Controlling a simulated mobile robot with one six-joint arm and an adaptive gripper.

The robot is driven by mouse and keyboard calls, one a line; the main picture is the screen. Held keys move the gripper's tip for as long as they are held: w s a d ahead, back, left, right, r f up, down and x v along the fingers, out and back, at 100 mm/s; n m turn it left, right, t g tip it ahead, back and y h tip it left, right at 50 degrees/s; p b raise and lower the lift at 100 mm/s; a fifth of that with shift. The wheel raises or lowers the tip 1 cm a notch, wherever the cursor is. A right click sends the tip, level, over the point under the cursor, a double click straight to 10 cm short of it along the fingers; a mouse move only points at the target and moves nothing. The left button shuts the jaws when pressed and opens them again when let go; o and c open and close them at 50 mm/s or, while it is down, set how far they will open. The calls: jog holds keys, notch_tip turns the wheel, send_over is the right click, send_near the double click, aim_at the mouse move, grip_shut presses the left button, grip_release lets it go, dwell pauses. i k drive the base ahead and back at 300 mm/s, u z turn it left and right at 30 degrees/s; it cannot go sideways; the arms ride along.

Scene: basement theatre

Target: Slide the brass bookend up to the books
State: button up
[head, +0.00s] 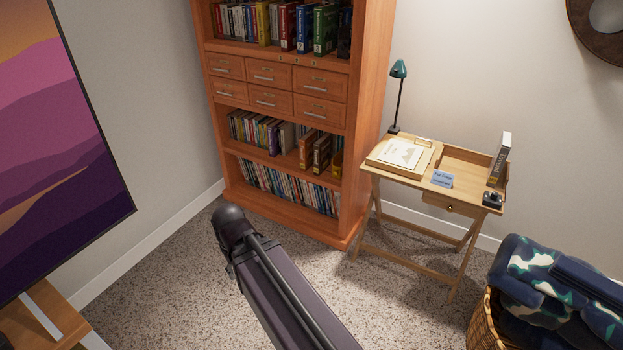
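A small brass-yellow object (337,164), which looks like the brass bookend, stands at the right end of a lower shelf in the wooden bookcase (365,130). Thicker brown and dark books (321,153) stand just left of it on the same shelf. I cannot tell whether the bookend touches them. A longer row of books (262,136) fills the left part of that shelf. A dark link of my arm reaches up from the bottom of the head view and ends in a rounded joint in front of the bookcase. My gripper is not in view.
A folding wooden desk (416,184) with a green lamp (398,72) stands right of the bookcase. A basket (486,325) with camouflage and blue cloth (545,275) is at lower right. A low wooden unit (38,318) is at lower left. Carpet (165,270) before the bookcase is clear.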

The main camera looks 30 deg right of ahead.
aim_at(337, 173)
jog(key=z, duration=0.05)
jog(key=k, duration=0.65)
jog(key=z, duration=0.55)
jog(key=k, duration=0.7)
jog(key=z, duration=0.6)
jog(key=i, duration=1.55)
jog(key=u, duration=0.3)
